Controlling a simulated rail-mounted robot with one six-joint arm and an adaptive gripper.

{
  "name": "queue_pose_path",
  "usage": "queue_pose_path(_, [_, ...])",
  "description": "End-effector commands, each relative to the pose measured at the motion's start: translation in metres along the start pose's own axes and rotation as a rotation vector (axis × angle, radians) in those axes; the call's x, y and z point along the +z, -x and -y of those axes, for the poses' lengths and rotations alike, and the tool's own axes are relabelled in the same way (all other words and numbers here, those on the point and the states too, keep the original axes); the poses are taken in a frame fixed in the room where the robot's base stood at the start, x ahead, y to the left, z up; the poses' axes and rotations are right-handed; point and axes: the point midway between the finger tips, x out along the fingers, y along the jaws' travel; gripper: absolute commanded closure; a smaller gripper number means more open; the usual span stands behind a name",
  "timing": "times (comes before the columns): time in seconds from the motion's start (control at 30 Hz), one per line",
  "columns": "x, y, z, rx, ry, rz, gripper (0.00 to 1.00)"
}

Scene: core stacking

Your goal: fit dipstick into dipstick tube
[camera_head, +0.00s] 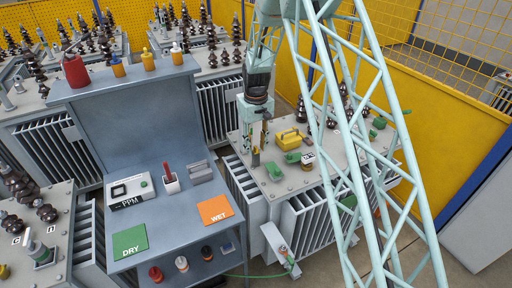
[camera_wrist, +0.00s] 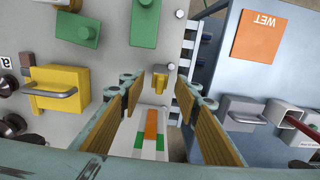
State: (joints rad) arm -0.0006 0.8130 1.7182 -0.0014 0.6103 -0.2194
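My gripper (camera_head: 256,158) hangs near the edge of the transformer lid (camera_head: 312,187). In the wrist view (camera_wrist: 160,105) its two tan-padded fingers are spread apart with nothing between the pads. A small tan fitting with a grey round top (camera_wrist: 160,77) stands on the lid edge just beyond the fingertips; whether it is the dipstick or its tube I cannot tell. A white panel with orange and green marks (camera_wrist: 151,132) lies lower, seen between the fingers; it also shows on the transformer's side (camera_head: 278,243). A red-handled stick (camera_head: 167,173) stands in a white cup on the bench.
A yellow block with a handle (camera_head: 290,139), green fittings (camera_head: 273,171) and dark insulators are on the lid. The grey bench (camera_head: 165,230) at left holds a PPM meter (camera_head: 130,189), a green DRY pad (camera_head: 130,242) and an orange WET pad (camera_head: 215,210).

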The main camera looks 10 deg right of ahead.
Motion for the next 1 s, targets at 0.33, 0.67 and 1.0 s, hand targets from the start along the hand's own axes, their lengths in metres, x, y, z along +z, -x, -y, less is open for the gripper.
queue_pose_path(0.33, [-0.001, 0.016, 0.0, 0.001, 0.0, -0.002, 0.7])
queue_pose_path(0.67, [-0.001, 0.056, 0.0, 0.001, 0.0, -0.003, 0.7])
queue_pose_path(1.0, [-0.001, 0.101, 0.0, 0.001, 0.0, -0.002, 0.7])
